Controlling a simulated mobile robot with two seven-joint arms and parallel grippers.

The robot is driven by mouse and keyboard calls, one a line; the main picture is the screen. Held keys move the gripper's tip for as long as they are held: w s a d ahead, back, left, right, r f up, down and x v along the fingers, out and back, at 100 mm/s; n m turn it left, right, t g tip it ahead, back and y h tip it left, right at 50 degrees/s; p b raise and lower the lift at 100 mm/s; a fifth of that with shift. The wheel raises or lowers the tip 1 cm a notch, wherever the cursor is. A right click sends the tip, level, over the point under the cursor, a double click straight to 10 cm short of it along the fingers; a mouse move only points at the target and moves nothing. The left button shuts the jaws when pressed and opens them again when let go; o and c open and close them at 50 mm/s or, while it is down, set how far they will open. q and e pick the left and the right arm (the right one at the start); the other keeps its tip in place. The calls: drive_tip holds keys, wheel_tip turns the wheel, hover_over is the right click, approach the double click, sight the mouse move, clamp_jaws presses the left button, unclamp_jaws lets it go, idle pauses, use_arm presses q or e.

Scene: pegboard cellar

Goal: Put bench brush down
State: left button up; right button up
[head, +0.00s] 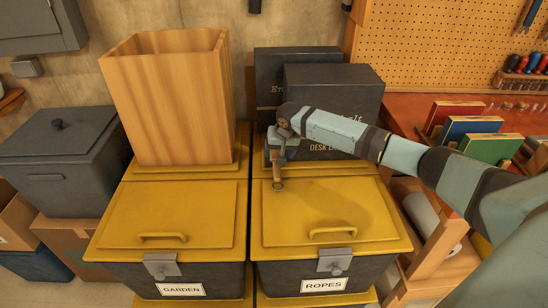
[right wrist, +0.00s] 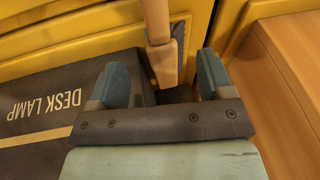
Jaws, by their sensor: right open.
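The bench brush (head: 278,177) has a wooden handle with a round end, and it lies over the yellow lid of the ROPES bin (head: 350,195) near the lid's back left. In the right wrist view, its wooden body (right wrist: 163,62) and dark bristles (right wrist: 180,45) show. My right gripper (head: 280,152) is open, at the brush's back end. In the right wrist view, the two fingers (right wrist: 162,80) stand apart on either side of the brush's end, with a gap on both sides. The gripper hides part of the brush in the head view. My left gripper is not in view.
A black DESK LAMP box (head: 350,90) stands right behind the gripper. A red bench (head: 410,105) with several books is at right. The front of the ROPES lid is clear.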

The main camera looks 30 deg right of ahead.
sight(274, 164)
drive_tip(key=b+x, duration=0.1)
drive_tip(key=x, duration=0.3)
drive_tip(key=shift+w+d+f, duration=0.1)
drive_tip(key=shift+w+f, duration=0.15)
drive_tip(key=shift+f, duration=0.1)
drive_tip(key=c, duration=1)
drive_tip(key=shift+c, duration=0.7)
drive_tip(key=shift+s+r, duration=0.1)
drive_tip(key=shift+r, duration=0.05)
